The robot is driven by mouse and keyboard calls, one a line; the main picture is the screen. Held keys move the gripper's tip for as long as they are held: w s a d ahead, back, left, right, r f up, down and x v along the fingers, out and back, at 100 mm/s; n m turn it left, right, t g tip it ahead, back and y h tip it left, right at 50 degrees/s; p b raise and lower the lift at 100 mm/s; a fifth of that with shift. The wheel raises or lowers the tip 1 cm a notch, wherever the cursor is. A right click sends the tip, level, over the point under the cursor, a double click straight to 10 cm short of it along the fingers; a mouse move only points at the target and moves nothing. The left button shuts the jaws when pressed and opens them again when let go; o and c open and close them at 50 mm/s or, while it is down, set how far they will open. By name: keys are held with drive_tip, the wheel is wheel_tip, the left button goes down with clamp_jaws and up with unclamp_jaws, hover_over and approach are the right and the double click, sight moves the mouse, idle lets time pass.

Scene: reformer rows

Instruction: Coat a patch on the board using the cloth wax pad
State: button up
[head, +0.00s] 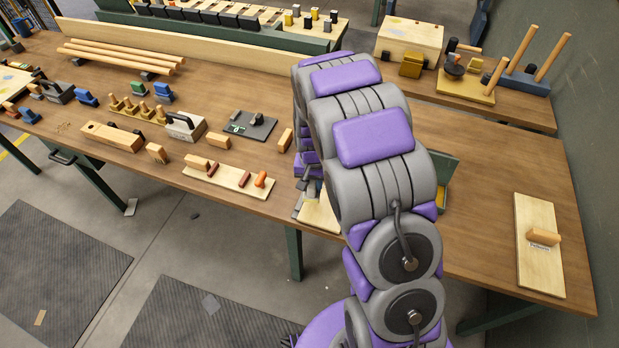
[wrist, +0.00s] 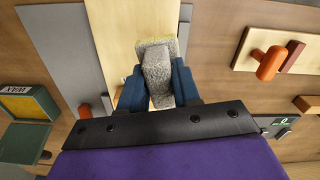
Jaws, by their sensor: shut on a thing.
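My gripper (wrist: 158,88) has dark blue fingers, shut on the sides of a grey, fuzzy cloth wax pad (wrist: 156,68) in the wrist view. The pad is over a pale wooden board (wrist: 110,28); I cannot tell whether it touches. In the head view, part of a pale board (head: 319,216) shows at the table's front edge, and my arm hides most of the gripper and the pad. A green tin marked WAX (wrist: 22,140) with a yellowish inside lies at the left of the wrist view; part of it shows right of my arm in the head view (head: 444,185).
A grey plate (wrist: 58,45) lies beside the board. A pale board with red and orange handles (head: 228,178) lies left of my arm. Another pale board with a wooden block (head: 538,270) lies far right. Bare tabletop (head: 485,200) lies between the tin and that board.

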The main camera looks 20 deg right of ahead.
wheel_tip(320, 180, up, 2)
drive_tip(key=shift+d+r+p, duration=0.15)
drive_tip(key=shift+p, duration=0.2)
drive_tip(key=shift+a+r, duration=0.1)
drive_tip(key=shift+a, duration=0.35)
drive_tip(key=shift+d, duration=0.35)
